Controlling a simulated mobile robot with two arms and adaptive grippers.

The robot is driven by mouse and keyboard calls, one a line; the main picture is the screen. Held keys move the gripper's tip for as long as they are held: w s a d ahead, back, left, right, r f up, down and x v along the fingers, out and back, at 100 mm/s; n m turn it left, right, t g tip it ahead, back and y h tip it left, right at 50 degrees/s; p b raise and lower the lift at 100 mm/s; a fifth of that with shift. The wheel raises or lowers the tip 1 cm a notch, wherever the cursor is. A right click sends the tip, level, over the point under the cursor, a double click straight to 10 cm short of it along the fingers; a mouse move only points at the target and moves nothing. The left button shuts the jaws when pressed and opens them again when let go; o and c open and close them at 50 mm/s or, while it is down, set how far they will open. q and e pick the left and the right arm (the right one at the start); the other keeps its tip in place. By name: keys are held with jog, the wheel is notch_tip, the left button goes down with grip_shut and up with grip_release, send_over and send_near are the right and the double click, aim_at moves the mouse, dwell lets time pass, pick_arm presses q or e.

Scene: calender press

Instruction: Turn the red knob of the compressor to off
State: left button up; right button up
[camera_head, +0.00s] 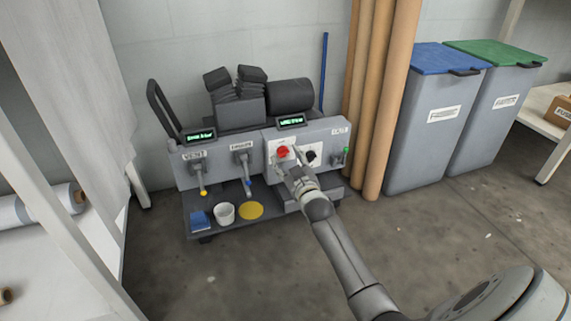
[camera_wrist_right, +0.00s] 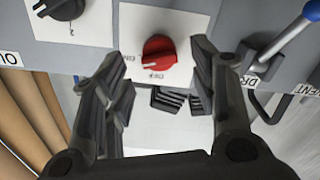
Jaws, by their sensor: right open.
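The red knob (camera_head: 283,152) sits on a white plate on the front of the grey compressor (camera_head: 231,158). In the right wrist view the red knob (camera_wrist_right: 159,49) is near the top middle, with small printed labels around it that are hard to read. My right gripper (camera_head: 290,170) reaches up to the panel just below the knob. In the wrist view its open fingers (camera_wrist_right: 160,72) stand on either side of the knob, with a gap on both sides and nothing held. My left gripper is out of view.
A black knob (camera_head: 311,157) is right of the red one. A blue-handled lever (camera_head: 247,184) and a yellow-tipped lever (camera_head: 202,190) are to the left. A white cup (camera_head: 224,213) stands on the lower shelf. Brown pipes (camera_head: 379,100) and grey bins (camera_head: 428,125) stand at the right.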

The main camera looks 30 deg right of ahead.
aim_at(284, 153)
jog(key=shift+b+x, duration=0.45)
jog(key=shift+x, duration=0.75)
jog(key=c, duration=1)
